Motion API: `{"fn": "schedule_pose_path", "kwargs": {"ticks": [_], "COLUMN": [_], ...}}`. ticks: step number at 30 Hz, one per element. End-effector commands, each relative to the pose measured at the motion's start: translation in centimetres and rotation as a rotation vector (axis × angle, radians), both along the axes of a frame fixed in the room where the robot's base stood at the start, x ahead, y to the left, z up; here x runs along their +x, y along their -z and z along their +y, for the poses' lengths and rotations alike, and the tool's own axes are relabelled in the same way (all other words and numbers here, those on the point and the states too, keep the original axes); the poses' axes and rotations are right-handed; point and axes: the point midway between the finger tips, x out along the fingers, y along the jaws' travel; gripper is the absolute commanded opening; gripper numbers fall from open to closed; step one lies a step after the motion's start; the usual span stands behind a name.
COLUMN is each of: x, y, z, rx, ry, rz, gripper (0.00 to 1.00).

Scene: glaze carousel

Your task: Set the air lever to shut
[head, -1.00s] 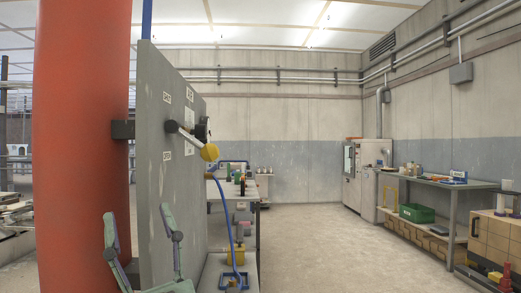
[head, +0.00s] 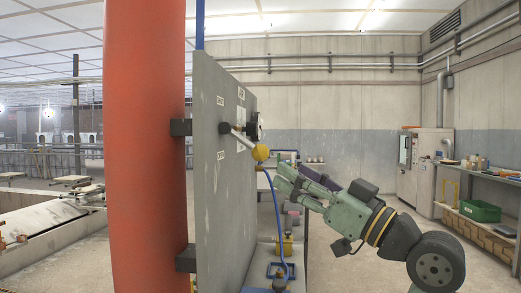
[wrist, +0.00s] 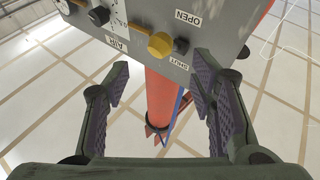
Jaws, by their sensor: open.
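The air lever is a pale rod with a yellow knob (head: 261,153), standing out from an upright grey panel (head: 228,200). In the head view it slants down to the right. In the wrist view the yellow knob (wrist: 160,45) shows between the OPEN label (wrist: 188,18) and the SHUT label (wrist: 173,62), with the AIR label (wrist: 116,43) to its left. My gripper (head: 284,178) is open and empty, just right of and below the knob, apart from it. In the wrist view the knob lies ahead, between and beyond the fingers (wrist: 160,78).
A red column (head: 145,150) stands left of the panel. A blue hose (head: 277,215) hangs below the knob beside a yellow fitting (head: 285,245).

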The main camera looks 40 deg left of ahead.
Motion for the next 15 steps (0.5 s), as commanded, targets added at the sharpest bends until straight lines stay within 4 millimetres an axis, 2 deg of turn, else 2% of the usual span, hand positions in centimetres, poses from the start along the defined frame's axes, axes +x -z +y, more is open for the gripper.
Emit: {"fn": "schedule_pose_path", "kwargs": {"ticks": [9, 15], "x": [0.1, 0.3], "y": [-2.4, -3.5], "z": [5.3, 8.2], "rx": [0.0, 0.001], "ry": [-0.002, -0.001], "rz": [-0.001, 0.0], "gripper": [0.51, 0.51]}}
